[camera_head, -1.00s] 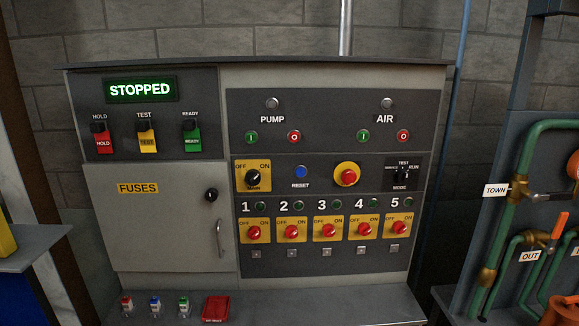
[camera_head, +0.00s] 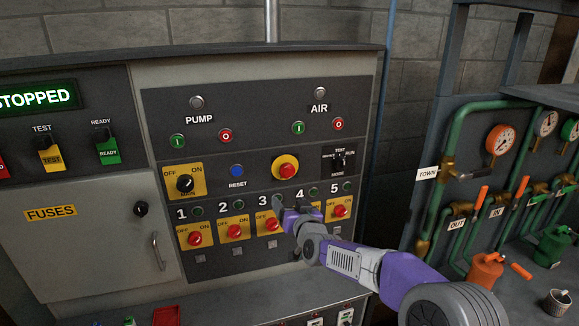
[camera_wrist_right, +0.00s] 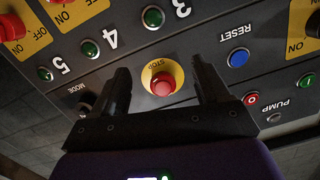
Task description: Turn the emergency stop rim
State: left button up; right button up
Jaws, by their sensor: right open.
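The emergency stop is a red mushroom button (camera_head: 286,171) on a round yellow base in the middle of the grey control panel. In the right wrist view the button (camera_wrist_right: 162,84) shows with its yellow rim (camera_wrist_right: 163,68) marked STOP, between and beyond the two dark fingers. My right gripper (camera_head: 280,207) is just below the stop in the head view, in front of the panel near numbers 3 and 4. In the right wrist view the gripper (camera_wrist_right: 165,88) is open, with nothing between its fingertips; whether it touches the panel I cannot tell. My left gripper is not in view.
A blue reset button (camera_head: 237,170) and a mode switch (camera_head: 342,160) flank the stop. Red rotary switches (camera_head: 234,230) sit below it, partly hidden by my right arm. A shelf (camera_head: 230,302) juts out under the panel. Green pipes (camera_head: 450,130) stand at the right.

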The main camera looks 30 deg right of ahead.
jog(key=t, duration=0.1)
send_near(289, 171)
jog(key=w, duration=0.2)
jog(key=shift+h, duration=0.6)
jog(key=shift+p+x, duration=0.75)
jog(key=shift+x, duration=2.85)
jog(key=shift+a+f, duration=0.15)
jog(key=shift+c, duration=0.3)
jog(key=c, duration=1)
